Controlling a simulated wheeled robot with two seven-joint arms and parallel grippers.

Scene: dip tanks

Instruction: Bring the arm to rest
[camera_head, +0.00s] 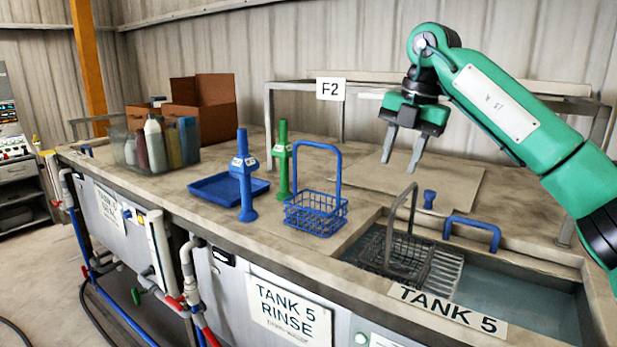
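My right gripper (402,158) hangs from the green arm that comes in from the right. Its two grey fingers point down and are apart, with nothing between them. It is above the bench, over and behind the tall handle of a grey wire basket (398,252). That basket sits in the open tank (520,290) marked TANK 5. My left gripper is not in view.
A blue wire basket (316,215) with a tall handle stands on the bench (240,275). Beside it are blue (244,185) and green (282,165) posts and a blue tray (215,188). A clear bin of bottles (155,147) stands left. A grey frame (270,115) stands behind.

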